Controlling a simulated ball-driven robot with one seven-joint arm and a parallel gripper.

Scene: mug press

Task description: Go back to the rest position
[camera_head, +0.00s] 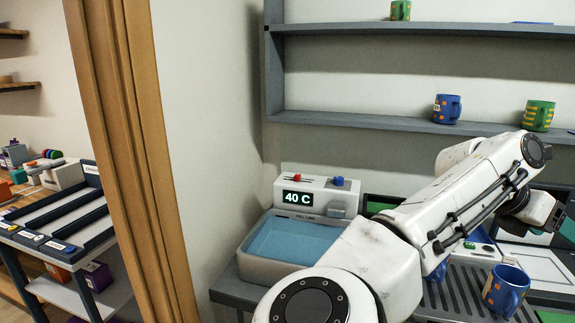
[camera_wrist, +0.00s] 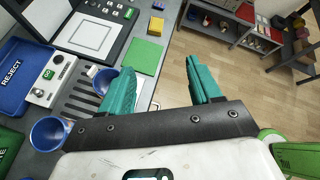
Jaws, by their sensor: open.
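My gripper (camera_wrist: 164,88) shows in the wrist view with two teal fingers spread wide apart and nothing between them. It hangs over the front edge of the counter, with wooden floor below. In the head view my arm reaches across the counter to the right, and the gripper end is partly cut off at the right edge. A blue mug (camera_head: 506,289) stands on the grey slatted rack, apart from the gripper. In the wrist view, one blue mug (camera_wrist: 48,133) is at the left and another blue mug (camera_wrist: 104,80) is partly hidden behind the left finger.
A water basin (camera_head: 300,240) with a 40 C display stands at the counter's left. Shelves (camera_head: 360,121) above hold blue and green mugs. A blue REJECT tray (camera_wrist: 22,75), a green pad (camera_wrist: 145,56) and a yellow block (camera_wrist: 156,25) lie on the counter. Open floor (camera_wrist: 235,75) is in front.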

